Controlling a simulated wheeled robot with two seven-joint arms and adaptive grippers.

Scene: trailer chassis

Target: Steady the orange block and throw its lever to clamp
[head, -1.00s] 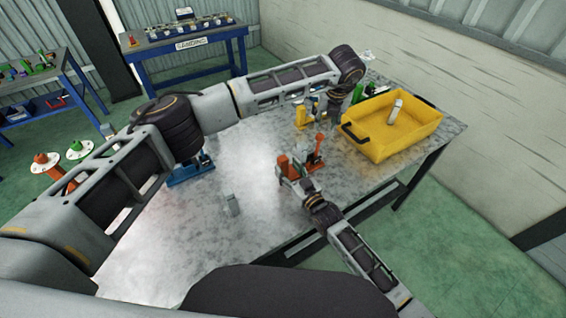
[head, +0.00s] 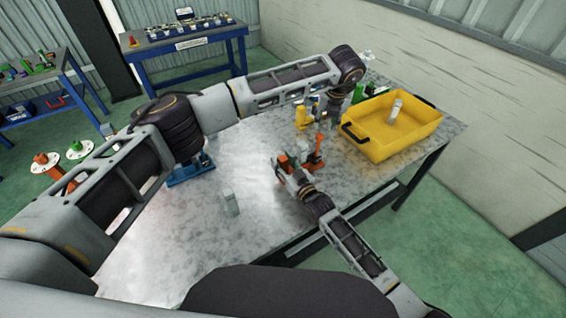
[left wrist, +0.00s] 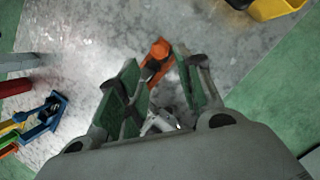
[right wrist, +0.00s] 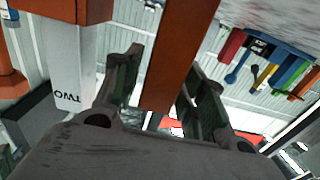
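The orange block (head: 309,167) stands on the metal table. Its orange lever (head: 319,146) points up, and a pale part sits beside it. In the left wrist view the lever (left wrist: 158,52) shows below my left gripper (left wrist: 160,75), whose fingers are apart. The left gripper (head: 336,100) is small and partly hidden in the head view. My right gripper (head: 284,172) is low at the block's left side. In the right wrist view its fingers (right wrist: 165,72) stand apart on either side of an orange upright (right wrist: 178,45); contact is unclear. A pale block marked TWO (right wrist: 73,65) is at left.
A yellow bin (head: 390,130) with a pale piece inside stands to the right. A yellow block (head: 302,117) is behind the orange one. A blue block (head: 190,172) and a loose grey piece (head: 230,203) are to the left. The front left tabletop is clear.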

